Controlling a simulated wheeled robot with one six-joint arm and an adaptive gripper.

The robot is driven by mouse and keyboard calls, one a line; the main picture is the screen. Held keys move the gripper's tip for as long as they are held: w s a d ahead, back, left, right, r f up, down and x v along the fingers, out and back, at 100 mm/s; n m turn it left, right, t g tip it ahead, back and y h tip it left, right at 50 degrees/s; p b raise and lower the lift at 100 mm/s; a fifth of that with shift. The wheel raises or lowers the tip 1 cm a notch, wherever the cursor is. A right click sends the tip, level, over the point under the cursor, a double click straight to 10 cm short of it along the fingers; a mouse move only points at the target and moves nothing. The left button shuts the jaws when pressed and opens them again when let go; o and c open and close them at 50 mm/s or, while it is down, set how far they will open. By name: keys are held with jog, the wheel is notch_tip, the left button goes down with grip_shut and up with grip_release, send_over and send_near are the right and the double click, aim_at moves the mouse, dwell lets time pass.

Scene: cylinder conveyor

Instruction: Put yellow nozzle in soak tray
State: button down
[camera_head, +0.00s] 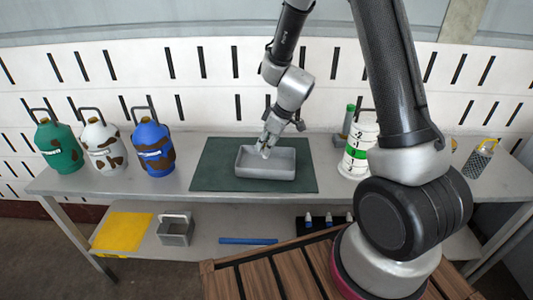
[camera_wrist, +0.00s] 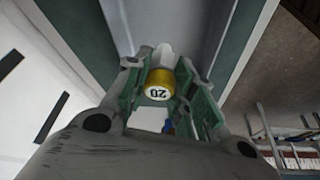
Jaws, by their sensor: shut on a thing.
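The yellow nozzle (camera_wrist: 160,82) shows in the wrist view between my fingers, with a white face marked 20 and a pale tip beyond it. My gripper (camera_wrist: 160,92) is shut on it.
Green (camera_head: 58,147), white (camera_head: 103,147) and blue (camera_head: 153,150) jugs stand left on the bench. A white jug with a green band (camera_head: 356,157) stands right, partly behind my arm. A yellow-topped metal item (camera_head: 478,160) is farther right. The lower shelf holds a yellow cloth (camera_head: 122,231).

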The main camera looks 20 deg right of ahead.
jog(key=shift+f, duration=1.7)
jog(key=shift+f, duration=0.1)
jog(key=c, duration=1.2)
grip_release()
jog(key=s+d+r+m, duration=0.1)
jog(key=s+d+r, duration=0.2)
jog(key=s+r, duration=0.35)
jog(key=s+d+r+m, duration=0.2)
jog(key=s+r, duration=0.1)
jog(key=r, duration=0.7)
jog(key=s+d+r+m, duration=0.1)
jog(key=s+d+r, duration=0.25)
jog(key=r, duration=0.45)
jog(key=s+d+r+m+h, duration=0.1)
jog(key=s+d+m, duration=0.1)
jog(key=s, duration=0.2)
jog(key=s+d+r+m+h, duration=0.1)
jog(key=s+d+r+m, duration=0.1)
jog(key=s, duration=0.3)
jog(key=s+d+r+m+t+h, duration=0.1)
jog(key=s+d+r+m, duration=0.1)
jog(key=s, duration=0.3)
jog(key=shift+s+d+r, duration=0.15)
jog(key=shift+s+r, duration=0.05)
jog(key=shift+r, duration=0.05)
